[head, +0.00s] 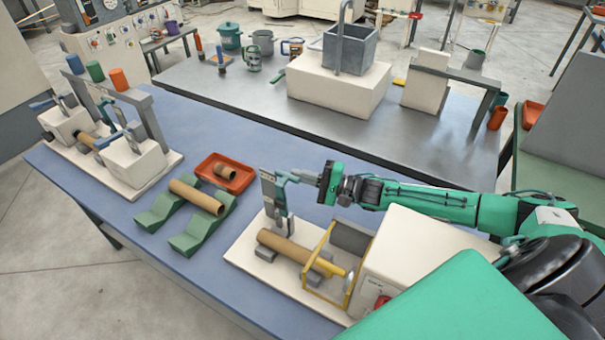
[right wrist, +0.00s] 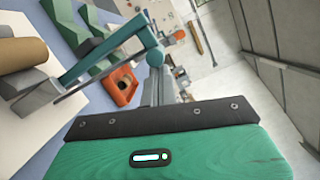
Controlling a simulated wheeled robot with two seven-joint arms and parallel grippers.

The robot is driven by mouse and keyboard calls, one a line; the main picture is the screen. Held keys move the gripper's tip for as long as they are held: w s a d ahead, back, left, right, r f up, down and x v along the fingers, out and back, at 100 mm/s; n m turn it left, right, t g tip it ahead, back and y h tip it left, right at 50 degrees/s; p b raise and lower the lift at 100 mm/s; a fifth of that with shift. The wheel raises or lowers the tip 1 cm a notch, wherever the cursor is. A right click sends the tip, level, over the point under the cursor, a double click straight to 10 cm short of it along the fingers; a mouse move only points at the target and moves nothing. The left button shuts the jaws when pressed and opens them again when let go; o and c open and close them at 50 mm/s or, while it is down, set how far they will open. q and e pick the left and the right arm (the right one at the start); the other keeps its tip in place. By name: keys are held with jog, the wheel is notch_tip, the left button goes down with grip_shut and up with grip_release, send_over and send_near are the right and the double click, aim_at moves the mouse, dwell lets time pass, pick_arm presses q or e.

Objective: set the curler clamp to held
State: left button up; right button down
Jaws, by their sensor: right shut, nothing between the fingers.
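A grey-blue upright with a lever-like arm (head: 270,188), apparently the clamp, stands on the right-hand machine beside a brown cardboard tube (head: 290,247). A teal lever (right wrist: 100,50) shows in the right wrist view, slanting up from the left to a round joint. The tube (right wrist: 20,65) lies at that view's left edge. My right gripper (head: 297,177) is at the upper right end of the upright, shut and holding nothing. Its fingertips are small in the head view, and I cannot tell whether they touch the lever. My left gripper is out of view.
A white machine housing and yellow guard frame (head: 345,292) stand right of the tube. Green cradles (head: 160,212) hold another tube; an orange tray (head: 240,182) lies behind. A second machine (head: 135,155) is at left. A grey bench (head: 240,95) stands behind the blue table.

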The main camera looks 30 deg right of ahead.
jog(key=shift+s+a+r+n+p, duration=0.35)
jog(key=shift+s+a+n+p, duration=0.15)
jog(key=shift+a+n+p, duration=0.3)
jog(key=b+v, duration=0.2)
jog(key=v, duration=0.5)
jog(key=shift+d+b, duration=0.25)
jog(key=shift+b, duration=0.1)
jog(key=shift+s+r, duration=0.1)
jog(key=shift+s, duration=0.05)
